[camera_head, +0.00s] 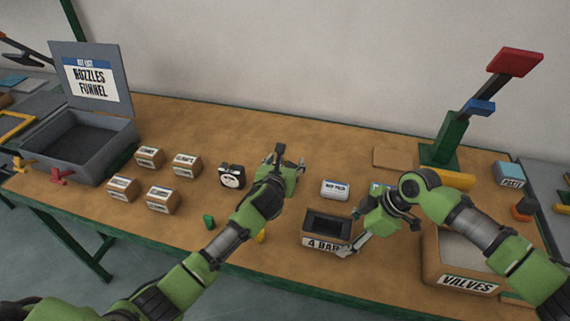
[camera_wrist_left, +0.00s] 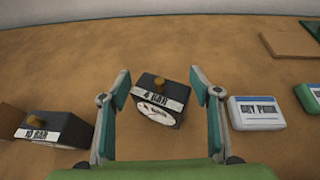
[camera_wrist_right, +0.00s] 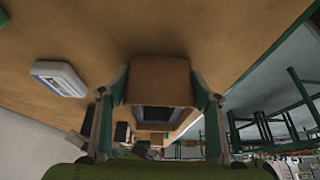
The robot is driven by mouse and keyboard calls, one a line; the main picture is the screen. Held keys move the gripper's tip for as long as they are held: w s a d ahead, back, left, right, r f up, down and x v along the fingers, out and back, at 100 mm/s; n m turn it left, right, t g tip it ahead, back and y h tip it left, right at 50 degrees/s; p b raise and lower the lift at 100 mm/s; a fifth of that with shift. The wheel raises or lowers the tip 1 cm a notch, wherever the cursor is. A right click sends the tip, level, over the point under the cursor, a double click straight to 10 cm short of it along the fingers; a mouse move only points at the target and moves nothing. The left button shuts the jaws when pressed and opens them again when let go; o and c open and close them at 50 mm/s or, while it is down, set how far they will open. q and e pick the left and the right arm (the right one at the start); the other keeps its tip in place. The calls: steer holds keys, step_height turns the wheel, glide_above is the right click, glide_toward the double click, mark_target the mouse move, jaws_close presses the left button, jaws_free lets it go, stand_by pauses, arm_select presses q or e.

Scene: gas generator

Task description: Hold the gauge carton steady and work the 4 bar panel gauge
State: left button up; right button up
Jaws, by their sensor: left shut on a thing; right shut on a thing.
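The 4 bar panel gauge (camera_wrist_left: 160,98) is a dark block with a white dial, a "4 BAR" label and a brass stub. It sits between the fingers of my left gripper (camera_wrist_left: 158,92), which is shut on it. In the head view my left gripper (camera_head: 284,165) mostly hides the gauge. I cannot tell whether it touches the table. The gauge carton (camera_head: 325,243), an open brown box marked "4 BAR" with a dark inside, stands near the table's front edge. My right gripper (camera_head: 352,238) is shut on its right side. The carton (camera_wrist_right: 160,75) also shows between the fingers in the right wrist view.
A 10 bar gauge (camera_head: 231,176) stands left of my left gripper. A white labelled box (camera_head: 335,189) lies behind the carton. Several small labelled cartons (camera_head: 160,199) stand further left. A valves box (camera_head: 462,262) is at the right. Bare table lies behind my left gripper.

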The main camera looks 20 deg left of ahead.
arm_select(q)
steer(key=shift+f, duration=0.4)
steer(key=shift+f, duration=0.1)
steer(key=o, duration=1.1)
steer(key=shift+f, duration=0.1)
steer(key=shift+o, duration=0.9)
